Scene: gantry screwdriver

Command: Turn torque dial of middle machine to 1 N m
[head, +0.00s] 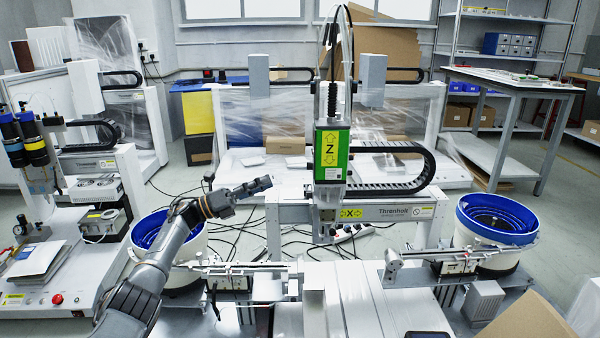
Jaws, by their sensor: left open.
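The middle machine (385,213) is a grey gantry labelled Threnhalt, with a yellow X label on its beam. Its green screwdriver unit (331,155) hangs upright in front of the beam and carries a yellow Z label. I cannot make out a torque dial on it at this size. My left gripper (264,185) is in the air left of the green unit, pointing right towards it, apart from it in the picture. It is open and seems empty, though its fingers are small and dark. My right gripper is not in view.
Blue-lined feeder bowls stand left (160,238) and right (496,220) of the machine. Metal feed rails (460,254) run inward from them. A black cable chain (415,165) loops right of the green unit. A cardboard piece (527,320) is at front right.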

